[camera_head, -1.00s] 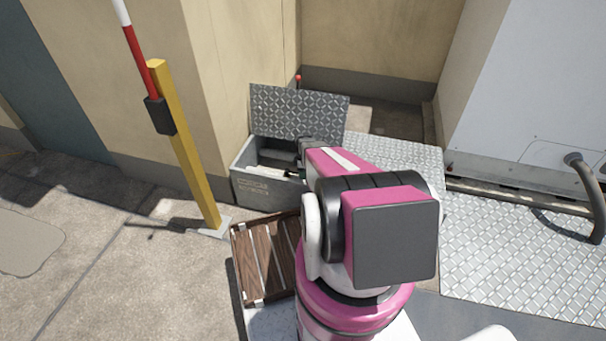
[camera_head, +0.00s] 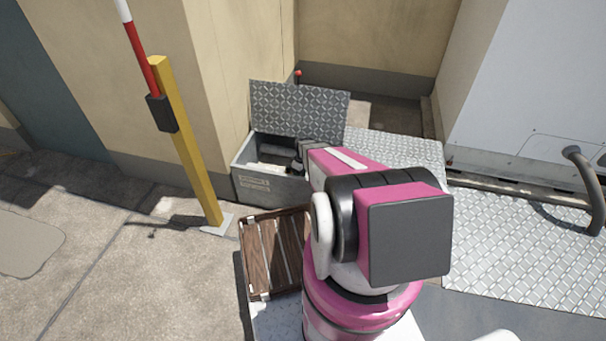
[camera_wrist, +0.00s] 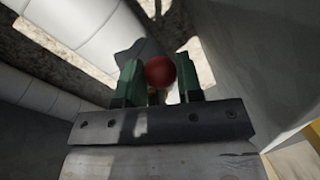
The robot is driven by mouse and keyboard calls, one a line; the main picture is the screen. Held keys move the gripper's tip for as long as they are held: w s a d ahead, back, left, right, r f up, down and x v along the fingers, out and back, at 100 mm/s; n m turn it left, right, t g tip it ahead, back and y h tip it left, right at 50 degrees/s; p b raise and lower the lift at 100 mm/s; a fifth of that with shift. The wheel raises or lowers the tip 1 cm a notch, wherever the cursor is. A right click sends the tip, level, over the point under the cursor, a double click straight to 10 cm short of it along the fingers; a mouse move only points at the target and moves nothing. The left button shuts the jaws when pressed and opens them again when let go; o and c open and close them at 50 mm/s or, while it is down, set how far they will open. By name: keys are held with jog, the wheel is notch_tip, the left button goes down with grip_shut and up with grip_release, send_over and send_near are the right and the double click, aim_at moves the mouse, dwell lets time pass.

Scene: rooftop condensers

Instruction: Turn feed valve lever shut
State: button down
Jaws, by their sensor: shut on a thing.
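A grey valve box (camera_head: 268,187) stands against the wall with its tread-plate lid (camera_head: 297,113) tipped up. My gripper (camera_head: 298,158) reaches down into the right side of the box, partly hidden behind my own arm. In the wrist view my gripper (camera_wrist: 160,78) has its two green-padded fingers on either side of a round red knob (camera_wrist: 160,71), and is shut on it. The knob appears to be the end of the feed valve lever. The lever's shaft and the valve body are mostly hidden, so its angle cannot be told.
Pale pipes (camera_wrist: 85,30) run beside the gripper inside the box. A wooden slatted crate (camera_head: 272,250) sits in front of the box. A yellow post (camera_head: 187,150) with a red-and-white pole stands left. Tread plate (camera_head: 520,250) covers the floor at right.

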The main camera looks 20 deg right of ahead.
jog(key=shift+s+a+m, duration=0.2)
jog(key=shift+a+m, duration=0.2)
jog(key=shift+m, duration=0.1)
jog(key=c, duration=0.8)
grip_release()
jog(key=shift+r, duration=0.15)
jog(key=r, duration=0.3)
jog(key=d+r, duration=0.1)
jog(key=r, duration=0.3)
jog(key=w+r, duration=0.1)
jog(key=r, duration=0.2)
jog(key=shift+w+d+r, duration=0.1)
jog(key=shift+d+r, duration=0.1)
jog(key=shift+d, duration=0.15)
